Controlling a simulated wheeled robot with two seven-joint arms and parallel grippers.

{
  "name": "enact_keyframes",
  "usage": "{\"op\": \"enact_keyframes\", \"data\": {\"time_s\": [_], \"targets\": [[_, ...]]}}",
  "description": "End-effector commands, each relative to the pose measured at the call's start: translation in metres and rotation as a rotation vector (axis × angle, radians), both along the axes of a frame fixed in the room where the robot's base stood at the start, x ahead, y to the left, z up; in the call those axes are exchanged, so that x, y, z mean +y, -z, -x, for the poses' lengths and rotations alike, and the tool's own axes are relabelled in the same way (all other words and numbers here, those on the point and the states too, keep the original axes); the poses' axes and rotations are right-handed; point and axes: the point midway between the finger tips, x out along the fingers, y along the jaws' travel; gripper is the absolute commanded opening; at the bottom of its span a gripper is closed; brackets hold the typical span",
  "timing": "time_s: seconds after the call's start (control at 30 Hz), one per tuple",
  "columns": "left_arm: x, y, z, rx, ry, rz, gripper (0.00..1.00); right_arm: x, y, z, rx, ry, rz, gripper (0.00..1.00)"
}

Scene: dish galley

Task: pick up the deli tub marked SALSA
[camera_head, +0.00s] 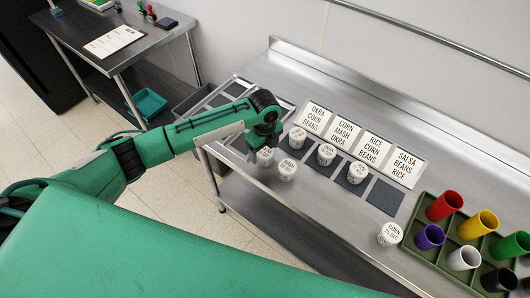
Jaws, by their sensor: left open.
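My left gripper (264,143) is open and points down over a white deli tub (265,158) at the left of the group on the steel counter. The gripper partly covers this tub, and its small label is too blurred to read surely; it may be SALSA. Whether the fingers touch or surround it I cannot tell. A white tub marked MASH (287,172) stands close by to the right. My right gripper is not in view.
Other tubs stand near: one with an unclear label (297,140), OKRA (327,156), RICE (357,173) and CORN (389,235). Printed cards (360,143) stand behind dark squares. A green tray (418,254) of coloured cups is at the right.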

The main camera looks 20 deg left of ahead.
Motion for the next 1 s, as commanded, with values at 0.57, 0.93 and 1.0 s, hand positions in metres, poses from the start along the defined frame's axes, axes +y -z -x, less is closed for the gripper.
{"op": "enact_keyframes", "data": {"time_s": [0.57,0.93,1.0], "targets": [[0.0,0.017,0.0,-0.001,0.0,-0.001,0.38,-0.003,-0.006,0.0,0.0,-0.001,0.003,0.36],[0.0,0.015,-0.001,-0.001,0.0,0.0,0.29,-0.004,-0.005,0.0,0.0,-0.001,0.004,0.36],[0.0,0.011,-0.001,-0.002,0.0,0.0,0.29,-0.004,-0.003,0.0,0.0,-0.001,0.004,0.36]]}}
